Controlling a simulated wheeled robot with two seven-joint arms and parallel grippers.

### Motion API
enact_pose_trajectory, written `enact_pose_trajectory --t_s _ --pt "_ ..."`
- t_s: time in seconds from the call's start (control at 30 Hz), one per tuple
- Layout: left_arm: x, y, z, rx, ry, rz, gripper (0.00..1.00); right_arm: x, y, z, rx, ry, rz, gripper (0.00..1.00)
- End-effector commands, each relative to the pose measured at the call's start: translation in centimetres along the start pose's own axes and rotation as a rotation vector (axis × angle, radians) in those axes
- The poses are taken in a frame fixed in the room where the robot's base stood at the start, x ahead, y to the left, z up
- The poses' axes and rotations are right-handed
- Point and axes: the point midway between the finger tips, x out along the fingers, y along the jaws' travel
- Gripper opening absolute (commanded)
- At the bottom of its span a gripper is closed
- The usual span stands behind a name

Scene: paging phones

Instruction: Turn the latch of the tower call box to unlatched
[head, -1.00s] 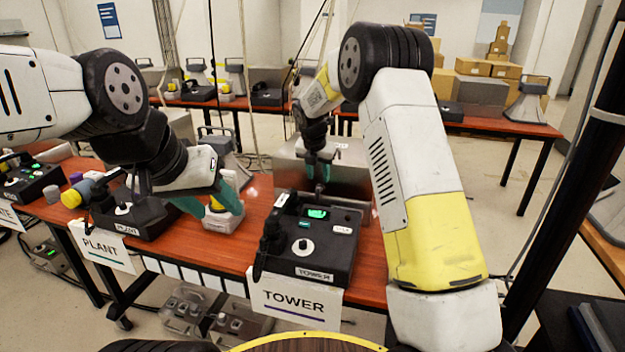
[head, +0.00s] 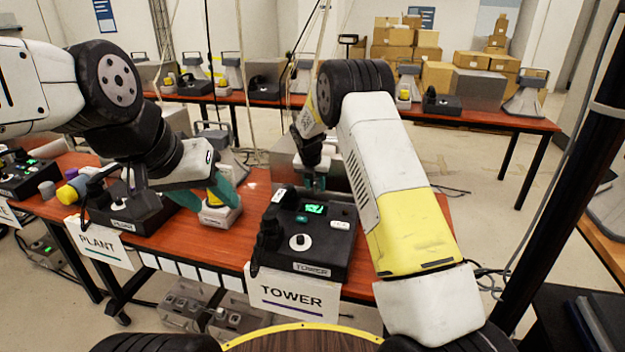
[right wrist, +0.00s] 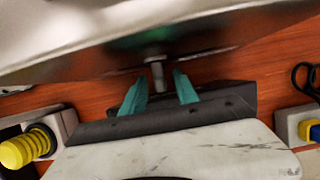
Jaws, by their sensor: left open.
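A grey metal box (head: 284,165) stands on the table behind the black TOWER console (head: 322,246); I take it for the tower call box. In the right wrist view its metal surface (right wrist: 100,50) fills the top, and a small metal post (right wrist: 157,74), perhaps the latch, sticks out from it. My right gripper (right wrist: 160,86) is open, its teal fingertips on either side of the post with gaps showing. In the head view this gripper (head: 314,183) is partly hidden behind the console. My left gripper (head: 208,196) is open beside a yellow-topped white unit (head: 218,215).
The black PLANT console (head: 145,215) stands to the left under my left arm. A dark upright post (head: 565,190) stands at right. A farther table (head: 480,121) holds more equipment.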

Motion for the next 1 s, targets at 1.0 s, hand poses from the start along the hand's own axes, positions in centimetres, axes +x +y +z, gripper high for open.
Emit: enact_pose_trajectory --t_s 1.0 --pt "0.00 0.00 0.00 0.000 0.000 0.000 0.49 0.02 -0.86 0.04 0.110 0.002 0.248 0.00"
